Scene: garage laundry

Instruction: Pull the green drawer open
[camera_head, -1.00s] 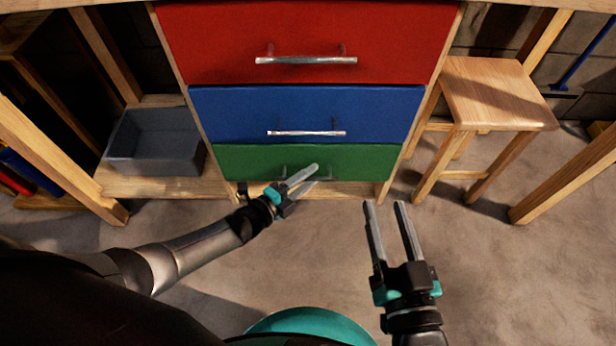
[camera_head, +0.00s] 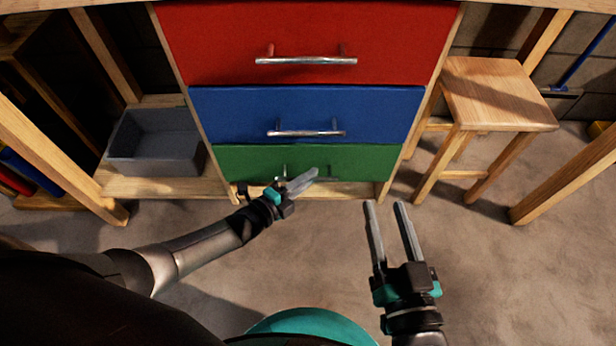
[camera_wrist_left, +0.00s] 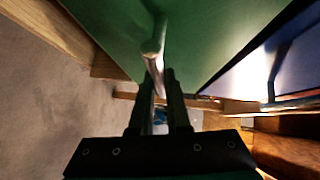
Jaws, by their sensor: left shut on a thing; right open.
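The green drawer (camera_head: 240,160) is the lowest of the three coloured drawers in the head view and looks closed, level with the drawers above. My left gripper (camera_head: 303,181) is at its front, shut on the drawer's metal handle. In the left wrist view the green drawer front (camera_wrist_left: 115,30) fills the top, and the handle (camera_wrist_left: 153,62) runs down between the two fingers of my left gripper (camera_wrist_left: 159,90). In the head view the fingers hide most of the handle. My right gripper (camera_head: 387,204) is open and empty, above the floor to the right.
A blue drawer (camera_head: 230,110) and a red drawer (camera_head: 220,40) are above. A grey bin (camera_head: 155,155) stands on a low shelf at left. A wooden stool (camera_head: 495,90) stands at right. The concrete floor (camera_head: 480,270) in front is clear.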

